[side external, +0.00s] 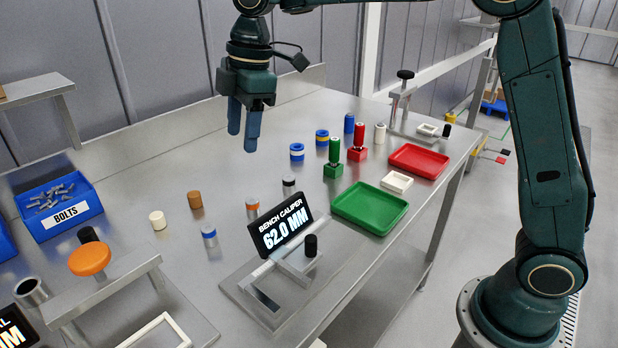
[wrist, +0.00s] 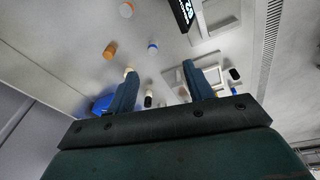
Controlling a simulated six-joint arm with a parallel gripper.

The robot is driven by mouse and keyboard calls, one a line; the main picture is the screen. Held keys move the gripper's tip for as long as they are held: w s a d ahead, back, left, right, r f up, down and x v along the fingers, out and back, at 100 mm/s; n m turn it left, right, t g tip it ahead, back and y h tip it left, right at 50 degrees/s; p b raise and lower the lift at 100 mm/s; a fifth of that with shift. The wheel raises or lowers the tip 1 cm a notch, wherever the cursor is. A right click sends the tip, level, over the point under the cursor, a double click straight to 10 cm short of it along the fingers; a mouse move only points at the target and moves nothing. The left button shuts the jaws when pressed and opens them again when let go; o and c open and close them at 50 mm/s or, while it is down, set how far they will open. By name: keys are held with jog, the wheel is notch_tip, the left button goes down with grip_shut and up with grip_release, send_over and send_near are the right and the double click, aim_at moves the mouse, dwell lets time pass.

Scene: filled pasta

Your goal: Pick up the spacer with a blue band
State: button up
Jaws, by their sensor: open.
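A pale grey spacer with a blue band (side external: 209,234) stands upright on the bench, left of the caliper display; it also shows in the wrist view (wrist: 153,47). A similar spacer with an orange band (side external: 253,207) and one with a dark band (side external: 289,183) stand to its right. Blue cylinders with a white band (side external: 297,152) and a yellow band (side external: 322,137) stand further back. My gripper (side external: 243,140) is open and empty, fingers down, high above the bench. In the wrist view the blue-banded spacer appears just beyond the gap between my fingers (wrist: 160,68).
The bench caliper display (side external: 284,223) reads 62.0 MM. A brown cylinder (side external: 195,200) and a white cylinder (side external: 157,220) stand near the blue-banded spacer. A blue bolts bin (side external: 62,208) is at left. Green (side external: 370,207) and red (side external: 418,161) trays lie at right.

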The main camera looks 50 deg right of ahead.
jog(key=w+a+f+n+g, duration=0.1)
jog(key=w+a+f+n, duration=0.4)
jog(key=w+f, duration=0.2)
jog(key=shift+a+f, duration=0.35)
jog(key=shift+f, duration=0.5)
send_over(208, 227)
notch_tip(208, 227, down, 8)
jog(key=shift+w+d+r, duration=0.1)
jog(key=shift+f, duration=0.35)
jog(key=shift+f, duration=2.6)
